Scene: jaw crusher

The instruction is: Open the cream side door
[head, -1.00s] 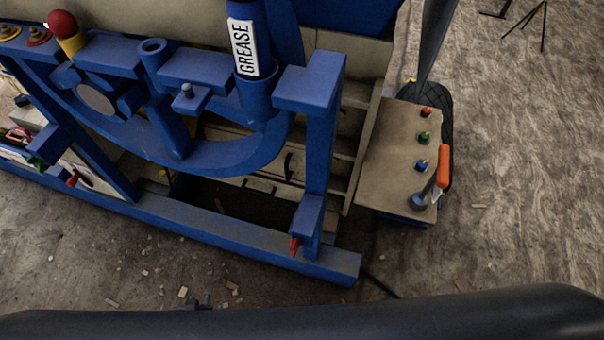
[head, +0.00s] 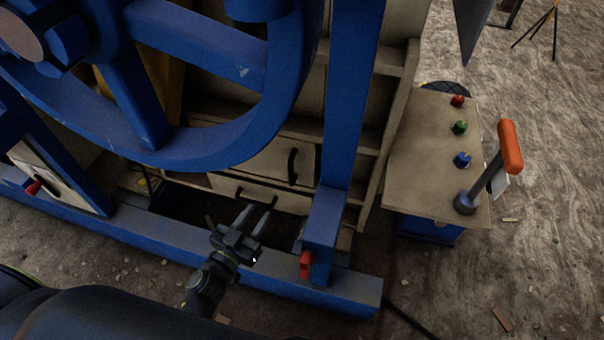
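The cream side door (head: 262,162) is a small panel low in the cream machine body, behind the blue wheel and frame. It looks shut, and its upper left part is hidden by the wheel rim. Its black upright handle (head: 293,166) is near its right edge. My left gripper (head: 260,209) is open and empty, with its two fingers pointing up and away. It appears below and left of the door handle in the picture, apart from it. My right gripper is not in view.
A cream drawer (head: 224,185) with a black handle lies just below the door. A blue post (head: 349,120) stands right of the door, and a blue base beam (head: 345,287) crosses in front. A cream control panel (head: 415,150) with buttons and an orange-topped lever stands right.

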